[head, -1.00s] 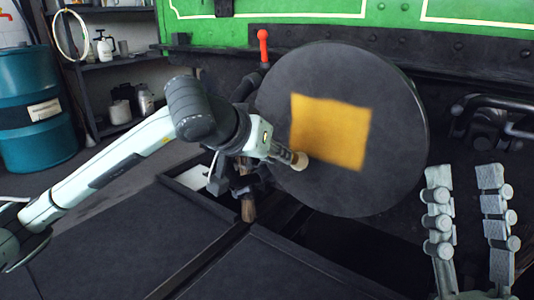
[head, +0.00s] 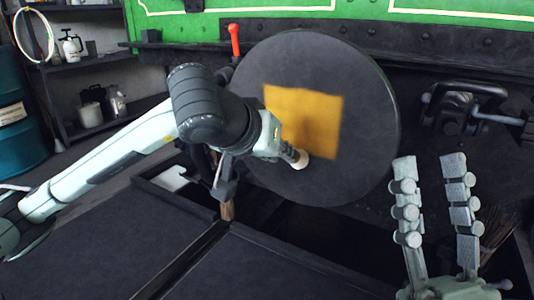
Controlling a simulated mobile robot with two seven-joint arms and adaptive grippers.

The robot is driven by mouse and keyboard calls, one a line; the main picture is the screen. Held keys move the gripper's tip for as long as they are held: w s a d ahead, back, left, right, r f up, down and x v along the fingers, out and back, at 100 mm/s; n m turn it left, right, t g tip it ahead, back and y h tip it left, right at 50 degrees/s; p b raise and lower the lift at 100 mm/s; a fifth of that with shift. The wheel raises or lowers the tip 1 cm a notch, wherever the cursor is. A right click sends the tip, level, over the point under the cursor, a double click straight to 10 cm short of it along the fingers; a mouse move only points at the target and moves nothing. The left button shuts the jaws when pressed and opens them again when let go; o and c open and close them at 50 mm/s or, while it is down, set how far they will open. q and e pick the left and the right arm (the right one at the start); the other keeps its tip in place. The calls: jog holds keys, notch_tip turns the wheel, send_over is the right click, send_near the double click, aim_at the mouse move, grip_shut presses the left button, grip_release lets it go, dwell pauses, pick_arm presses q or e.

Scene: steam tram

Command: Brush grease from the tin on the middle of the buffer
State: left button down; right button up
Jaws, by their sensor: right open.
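The buffer (head: 365,130) is a large dark round disc in the middle of the head view. A yellow-orange, roughly square patch (head: 305,118) covers its middle. My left gripper (head: 290,155) is in front of the disc's lower left, close below the patch; contact is unclear. Its fingers are mostly hidden, so its opening is unclear. A brown piece (head: 227,210) shows below it; I cannot tell whether it is the brush or is held. My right gripper (head: 430,165) is open and empty, fingers up, right of the disc. I cannot make out the grease tin.
A green panel (head: 265,22) and dark beam stand behind the buffer. A red-topped lever (head: 235,40) rises beside it. Brown bristles (head: 497,232) show behind my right gripper. Shelves with cans (head: 92,105) and a blue drum (head: 18,125) are at the left.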

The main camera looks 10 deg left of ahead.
pick_arm(q)
jog(key=shift+s+d+b, duration=1.25)
jog(key=shift+d+b, duration=0.1)
jog(key=shift+d, duration=2.1)
jog(key=shift+w+a+b, duration=0.35)
jog(key=shift+a+b, duration=0.35)
jog(key=shift+a, duration=0.3)
jog(key=shift+w+a+b, duration=0.4)
jog(key=shift+a+b, duration=0.3)
jog(key=shift+a, duration=0.3)
jog(key=shift+w+a+b, duration=0.35)
jog(key=shift+a+b, duration=0.35)
jog(key=shift+a, duration=0.3)
jog(key=shift+w+a+f, duration=0.1)
jog(key=shift+w+a, duration=0.1)
jog(key=shift+a, duration=0.35)
jog(key=shift+w+a, duration=0.2)
jog(key=shift+a, duration=0.35)
jog(key=w+a, duration=0.3)
jog(key=a, duration=0.4)
jog(key=shift+a+f+b, duration=0.25)
jog(key=shift+a+b, duration=0.1)
jog(key=shift+a, duration=0.05)
jog(key=s+a, duration=0.2)
jog(key=s, duration=0.3)
jog(key=shift+s, duration=0.4)
